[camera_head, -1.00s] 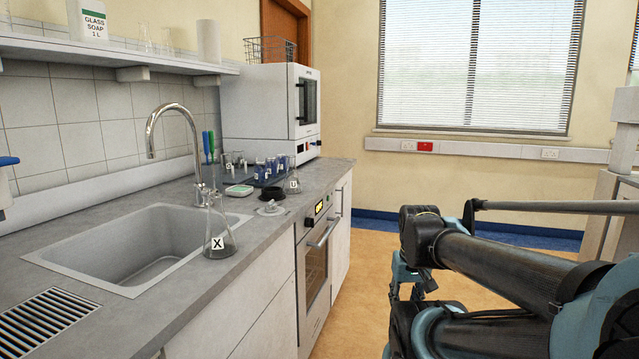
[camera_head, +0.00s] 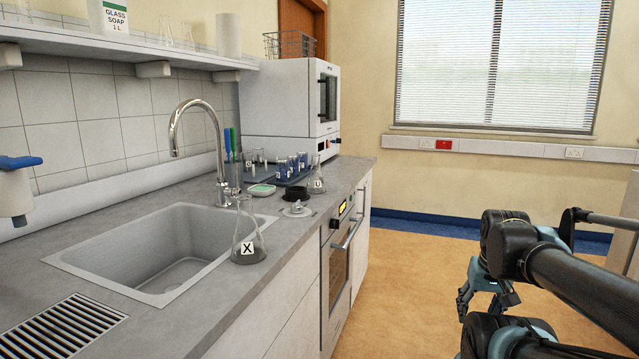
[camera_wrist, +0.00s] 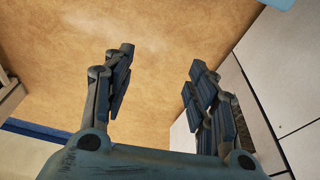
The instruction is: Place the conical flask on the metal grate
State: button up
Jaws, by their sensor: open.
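A clear conical flask (camera_head: 249,240) with an X label stands upright on the counter, at the right front corner of the sink. A metal grate (camera_head: 60,325) with dark slots is set in the counter at the lower left; nothing lies on its visible part. Another conical flask (camera_head: 317,180) with a label stands farther back near the counter's end. My gripper (camera_head: 487,300) hangs over the floor right of the counter, well away from the flask. In the wrist view my gripper (camera_wrist: 158,85) has its fingers spread with nothing between them.
The sink (camera_head: 165,245) with its tall faucet (camera_head: 190,110) lies between the grate and the flask. A shelf (camera_head: 130,50) runs above. The floor to the right is clear.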

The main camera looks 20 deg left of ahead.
jog(key=w+a+r+n+t+y, duration=0.1)
jog(key=w+a+r+t, duration=0.15)
jog(key=w, duration=0.35)
jog(key=w+a+r+n+t, duration=0.1)
jog(key=w+a+r, duration=0.1)
jog(key=w+a, duration=0.35)
jog(key=n+t+y, duration=0.6)
jog(key=t+y, duration=0.3)
jog(key=y, duration=0.3)
send_near(318, 161)
jog(key=x, duration=0.6)
jog(key=shift+w+r, duration=0.25)
jog(key=shift+w, duration=0.2)
jog(key=shift+f+x, duration=0.15)
jog(key=shift+x, duration=1.1)
jog(key=shift+f+x, duration=0.15)
jog(key=shift+x, duration=1.15)
jog(key=shift+s+a, duration=0.15)
jog(key=shift+a, duration=0.05)
grip_shut()
jog(key=shift+r, duration=0.1)
